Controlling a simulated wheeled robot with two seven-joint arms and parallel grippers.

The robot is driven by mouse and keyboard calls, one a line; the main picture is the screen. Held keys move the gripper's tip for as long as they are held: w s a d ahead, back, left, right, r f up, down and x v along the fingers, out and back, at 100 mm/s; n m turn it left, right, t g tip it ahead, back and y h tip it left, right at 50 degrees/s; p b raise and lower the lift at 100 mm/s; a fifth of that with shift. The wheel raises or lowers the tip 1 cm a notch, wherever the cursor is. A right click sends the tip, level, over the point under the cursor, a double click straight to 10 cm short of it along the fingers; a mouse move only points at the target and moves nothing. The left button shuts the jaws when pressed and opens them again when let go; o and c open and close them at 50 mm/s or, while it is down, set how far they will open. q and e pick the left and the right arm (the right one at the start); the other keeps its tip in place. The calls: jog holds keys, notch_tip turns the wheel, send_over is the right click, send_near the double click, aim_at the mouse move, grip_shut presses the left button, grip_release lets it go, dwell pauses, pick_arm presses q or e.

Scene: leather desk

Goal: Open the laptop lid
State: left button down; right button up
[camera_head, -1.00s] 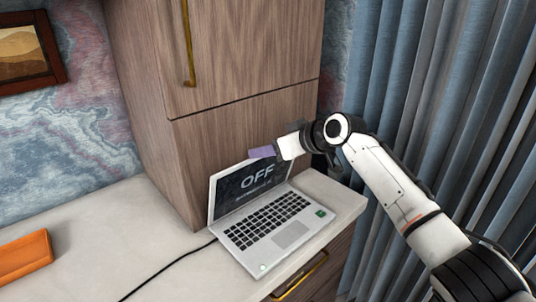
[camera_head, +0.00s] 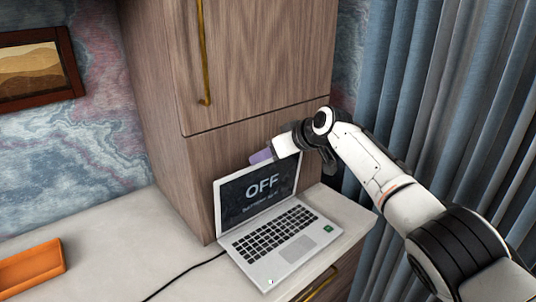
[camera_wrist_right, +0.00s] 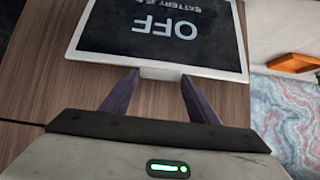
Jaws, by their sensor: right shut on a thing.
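The laptop (camera_head: 285,232) stands on the pale desk with its lid (camera_head: 262,188) raised and its keyboard uncovered. The dark screen reads "OFF". My right gripper (camera_head: 262,156) is at the lid's top edge, its purple fingers reaching in from the right. In the right wrist view, the fingertips (camera_wrist_right: 159,76) are apart, with a part of the lid's pale edge between them, and the lid (camera_wrist_right: 160,68) fills the upper middle. The gripper is shut on the lid. My left gripper is not in view.
A wooden cabinet (camera_head: 240,70) stands close behind the lid. An orange tray (camera_head: 32,268) lies at the desk's left, and a black cable (camera_head: 185,274) runs left from the laptop. The desk (camera_head: 120,235) between them is clear. Blue curtains (camera_head: 465,120) hang at right.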

jog(key=shift+w+r, duration=0.1)
jog(key=shift+r, duration=0.35)
jog(key=o, duration=1.5)
jog(key=shift+f, duration=0.2)
jog(key=b+v, duration=0.1)
jog(key=v, duration=0.9)
jog(key=shift+s, duration=0.25)
jog(key=shift+d, duration=0.15)
